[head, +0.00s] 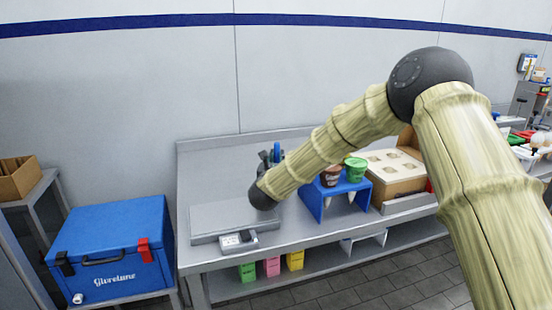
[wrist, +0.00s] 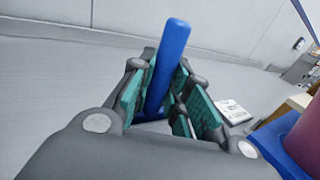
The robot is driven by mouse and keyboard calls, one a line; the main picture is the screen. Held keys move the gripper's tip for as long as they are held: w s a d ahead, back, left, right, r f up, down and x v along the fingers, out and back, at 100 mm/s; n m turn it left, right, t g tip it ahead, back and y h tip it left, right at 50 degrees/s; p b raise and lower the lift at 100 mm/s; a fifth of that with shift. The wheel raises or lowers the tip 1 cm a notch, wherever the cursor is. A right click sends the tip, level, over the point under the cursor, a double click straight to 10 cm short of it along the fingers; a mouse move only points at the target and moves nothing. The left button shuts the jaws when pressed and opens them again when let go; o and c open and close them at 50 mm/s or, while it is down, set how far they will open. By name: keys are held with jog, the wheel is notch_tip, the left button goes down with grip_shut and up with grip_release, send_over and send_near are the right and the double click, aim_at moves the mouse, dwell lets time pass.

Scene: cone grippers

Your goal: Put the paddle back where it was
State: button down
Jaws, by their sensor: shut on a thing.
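The blue paddle (wrist: 167,62) stands between the teal-padded fingers of my gripper (wrist: 160,100) in the wrist view. The gripper is shut on it, and the handle sticks up past the fingers, slightly tilted. In the head view, a small part of the blue paddle (head: 277,153) shows at my gripper (head: 268,160), behind the end of my arm, above the back of the steel table (head: 300,240).
A flat grey scale (head: 215,218) with a display (head: 238,240) lies below the arm. To the right are a blue stand (head: 316,203) with a brown cup (head: 331,176) and a green cup (head: 355,169), and a cardboard holder (head: 392,190). A blue cooler (head: 112,235) stands left.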

jog(key=shift+f, duration=0.2)
dwell(0.4)
jog(key=c, duration=1.3)
grip_release()
jog(key=shift+s, duration=0.15)
